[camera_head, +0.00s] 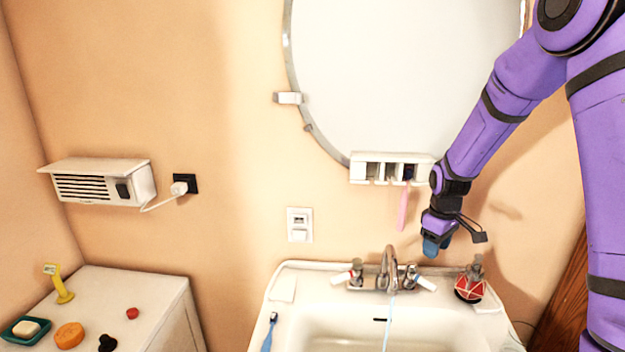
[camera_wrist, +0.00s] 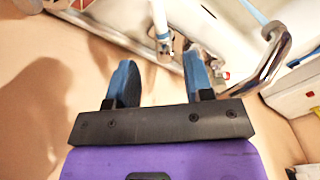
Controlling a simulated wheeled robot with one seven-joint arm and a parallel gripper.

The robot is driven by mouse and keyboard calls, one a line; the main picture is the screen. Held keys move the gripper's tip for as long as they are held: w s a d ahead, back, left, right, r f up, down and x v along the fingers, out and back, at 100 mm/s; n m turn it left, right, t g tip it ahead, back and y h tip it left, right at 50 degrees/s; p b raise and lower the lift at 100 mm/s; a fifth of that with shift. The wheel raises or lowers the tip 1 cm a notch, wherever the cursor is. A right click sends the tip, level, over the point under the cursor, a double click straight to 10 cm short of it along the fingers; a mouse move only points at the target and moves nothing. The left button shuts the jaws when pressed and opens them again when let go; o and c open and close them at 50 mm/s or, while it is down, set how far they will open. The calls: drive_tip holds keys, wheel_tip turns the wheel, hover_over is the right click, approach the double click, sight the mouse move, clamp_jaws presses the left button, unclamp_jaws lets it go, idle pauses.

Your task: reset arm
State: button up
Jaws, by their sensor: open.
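My purple arm reaches in from the right in the head view. My gripper (camera_head: 437,245) points down in front of the wall, above the back right of the sink and below the toothbrush holder (camera_head: 365,168). In the wrist view my gripper (camera_wrist: 158,68) has its two blue fingers spread apart with nothing held between them. The chrome faucet (camera_head: 389,265) stands to the left of my gripper in the head view and also shows at the right of the wrist view (camera_wrist: 270,60).
A red patterned container (camera_head: 469,286) stands on the sink's (camera_head: 320,290) right back corner, below my gripper. A pink toothbrush (camera_head: 403,208) hangs under the mirror (camera_head: 400,70). A blue toothbrush (camera_head: 269,335) lies on the sink's left rim. A white cabinet (camera_head: 150,290) holds small items at left.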

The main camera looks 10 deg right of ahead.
drive_tip(key=s+a+r+m+t, duration=0.1)
drive_tip(key=s+a+r, duration=0.1)
drive_tip(key=s+r, duration=0.55)
drive_tip(key=s+a+r+m+t, duration=0.15)
drive_tip(key=s+r, duration=0.25)
drive_tip(key=r, duration=0.7)
drive_tip(key=s+a+r+m+t, duration=0.1)
drive_tip(key=s+a+r+m, duration=0.1)
drive_tip(key=s, duration=0.7)
drive_tip(key=s+a+r+m+t, duration=0.1)
drive_tip(key=s+r, duration=0.3)
drive_tip(key=s, duration=0.5)
drive_tip(key=shift+s+a+r+m, duration=0.3)
drive_tip(key=shift+a+m, duration=0.05)
drive_tip(key=shift+m, duration=0.1)
drive_tip(key=shift+o, duration=0.6)
drive_tip(key=shift+s+t, duration=0.3)
drive_tip(key=shift+t, duration=0.05)
drive_tip(key=shift+w, duration=0.1)
